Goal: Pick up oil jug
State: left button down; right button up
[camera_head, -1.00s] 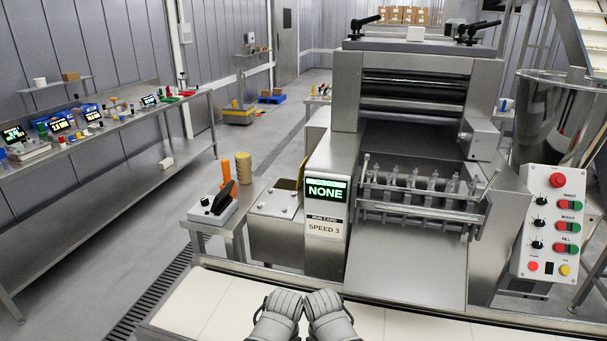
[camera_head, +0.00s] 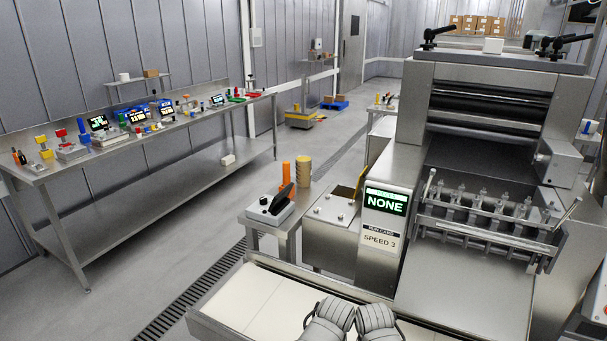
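I cannot pick out an oil jug for certain. On the small side table (camera_head: 262,222) at centre left stand an upright orange object (camera_head: 285,174) and a tan ridged cylinder (camera_head: 304,171), close together. My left gripper (camera_head: 328,317) and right gripper (camera_head: 376,318) show at the bottom edge, side by side above the pale belt. They are well apart from the side table. Their fingertips are too unclear to tell open from shut, and I see nothing held.
The steel pasta machine (camera_head: 460,270) fills the right side. A grey box with a black lever (camera_head: 270,208) sits on the side table. A long workbench (camera_head: 60,172) with small tools and screens runs along the left wall. Open floor lies between bench and machine.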

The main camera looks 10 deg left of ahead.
aim_at(302, 162)
jog(key=j+u, duration=0.1)
jog(key=u, duration=0.6)
jog(key=i+j+u, duration=0.35)
jog(key=j, duration=0.25)
jog(key=i+j+u, duration=0.3)
jog(key=j, duration=0.3)
jog(key=i+j+u, duration=0.35)
jog(key=j, duration=0.15)
jog(key=i+j+u, duration=0.2)
jog(key=i, duration=0.35)
jog(key=i+j+u, duration=0.2)
jog(key=i, duration=0.4)
jog(key=i+l+z, duration=0.1)
jog(key=i+z, duration=0.75)
jog(key=i+j+z, duration=0.25)
jog(key=i+z, duration=0.15)
jog(key=i+l+z, duration=0.15)
jog(key=i+z, duration=0.6)
jog(key=i, duration=0.15)
jog(key=i+j+z, duration=0.1)
jog(key=i+z, duration=0.5)
jog(key=i, duration=0.3)
jog(key=i+j+z, duration=0.3)
jog(key=i, duration=0.2)
jog(key=i+j+z, duration=0.25)
jog(key=i, duration=0.25)
jog(key=l, duration=0.1)
